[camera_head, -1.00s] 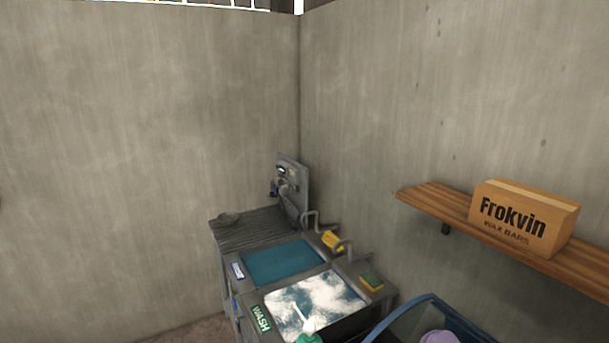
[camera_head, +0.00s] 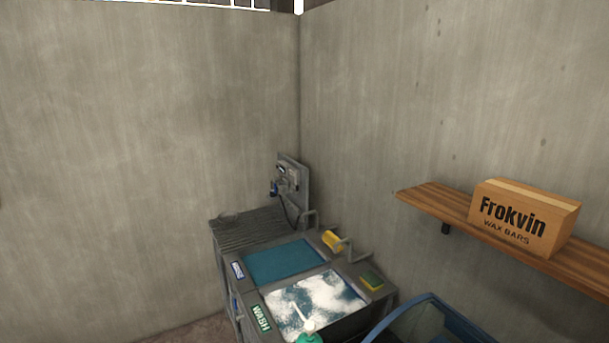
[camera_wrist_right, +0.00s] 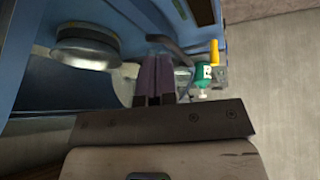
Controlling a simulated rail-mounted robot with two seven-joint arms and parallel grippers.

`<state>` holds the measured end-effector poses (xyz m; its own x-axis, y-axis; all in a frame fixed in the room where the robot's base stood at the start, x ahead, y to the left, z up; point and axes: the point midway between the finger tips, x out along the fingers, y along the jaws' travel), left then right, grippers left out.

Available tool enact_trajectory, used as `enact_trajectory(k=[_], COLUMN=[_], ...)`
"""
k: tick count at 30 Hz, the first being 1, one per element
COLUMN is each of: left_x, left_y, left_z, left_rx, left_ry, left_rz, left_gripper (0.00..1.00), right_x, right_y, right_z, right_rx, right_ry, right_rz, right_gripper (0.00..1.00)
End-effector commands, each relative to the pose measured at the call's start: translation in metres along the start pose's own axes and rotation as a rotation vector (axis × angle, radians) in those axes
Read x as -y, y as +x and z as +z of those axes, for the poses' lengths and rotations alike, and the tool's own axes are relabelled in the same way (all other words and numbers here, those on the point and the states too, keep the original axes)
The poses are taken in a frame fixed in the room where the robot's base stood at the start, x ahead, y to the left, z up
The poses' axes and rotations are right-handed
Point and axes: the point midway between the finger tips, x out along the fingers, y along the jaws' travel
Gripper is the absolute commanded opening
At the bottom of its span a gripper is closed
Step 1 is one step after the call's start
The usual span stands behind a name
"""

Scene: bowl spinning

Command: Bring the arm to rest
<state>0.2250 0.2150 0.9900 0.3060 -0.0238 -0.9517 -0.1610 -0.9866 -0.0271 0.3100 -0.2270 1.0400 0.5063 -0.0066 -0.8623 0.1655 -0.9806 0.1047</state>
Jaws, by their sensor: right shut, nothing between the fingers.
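My right gripper (camera_wrist_right: 154,80) shows in the right wrist view. Its two purple fingers are shut together with nothing between them. They sit in front of a blue basin or machine (camera_wrist_right: 30,85), and I cannot tell whether they touch it. A round silver part (camera_wrist_right: 85,47) of it lies to the left of the fingers. My right gripper does not show in the head view. My left gripper is in neither view.
A blue-rimmed tub (camera_head: 432,302) stands at the lower right. Beside it is a sink unit with a foamy wash basin (camera_head: 325,290) and a teal basin (camera_head: 285,262). A green bottle (camera_wrist_right: 204,76) is right of my fingers. A box (camera_head: 520,215) sits on a wooden shelf (camera_head: 430,201).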

Motion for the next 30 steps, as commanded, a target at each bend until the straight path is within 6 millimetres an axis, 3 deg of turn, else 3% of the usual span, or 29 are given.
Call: enact_trajectory(k=[3,9,10,17,30], left_x=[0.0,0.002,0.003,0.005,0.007], left_y=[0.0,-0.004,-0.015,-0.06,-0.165], left_z=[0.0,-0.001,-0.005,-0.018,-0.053], left_rx=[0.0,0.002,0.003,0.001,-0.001], left_ry=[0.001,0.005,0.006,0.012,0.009], left_rz=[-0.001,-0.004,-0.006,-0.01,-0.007], left_gripper=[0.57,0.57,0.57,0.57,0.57], right_x=[0.017,0.03,0.028,0.023,0.011], right_y=[0.003,-0.005,-0.016,-0.054,-0.149], right_z=[0.043,0.1,0.088,0.065,0.01], right_rx=[0.096,0.228,0.216,0.213,0.212], right_ry=[0.025,0.032,0.031,0.03,0.03], right_rz=[-0.039,-0.068,-0.066,-0.065,-0.065], right_gripper=[0.0,0.0,0.0,0.0,0.0])
